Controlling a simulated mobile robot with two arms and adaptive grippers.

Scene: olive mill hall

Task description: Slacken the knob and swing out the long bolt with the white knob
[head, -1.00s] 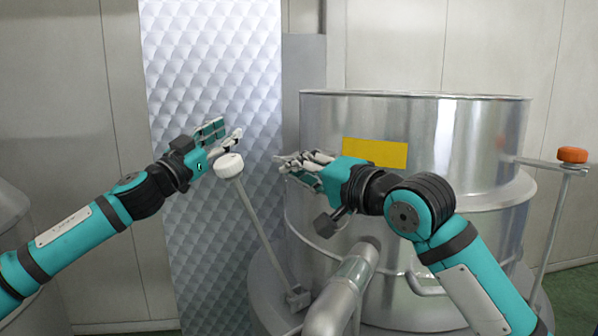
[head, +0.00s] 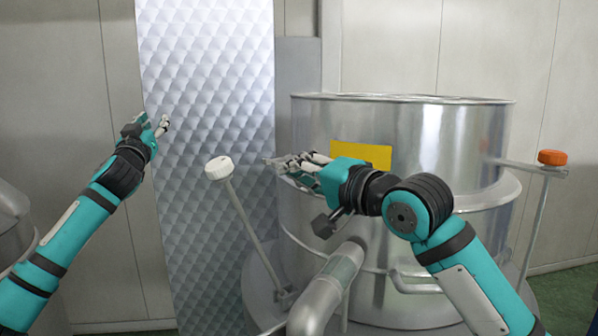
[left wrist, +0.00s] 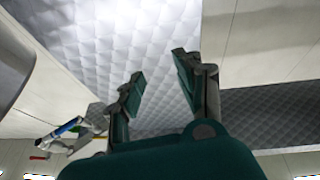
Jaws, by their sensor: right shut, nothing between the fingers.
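The long bolt (head: 249,226) with the white knob (head: 219,168) leans out to the left, away from the steel tank (head: 405,225). Its foot joins a bracket low on the tank's left side. My left gripper (head: 150,122) is up and to the left of the white knob, apart from it, in front of the quilted metal panel. In the left wrist view its fingers (left wrist: 155,72) are spread with nothing between them. My right gripper (head: 278,164) is shut and empty, its fingertips in front of the tank's left edge, to the right of the knob and apart from it.
A second bolt with an orange knob (head: 552,158) stands upright at a bracket on the tank's right. A pipe (head: 335,283) comes forward from the tank below my right arm. A yellow label (head: 361,154) is on the tank. Space between my grippers is free apart from the white knob.

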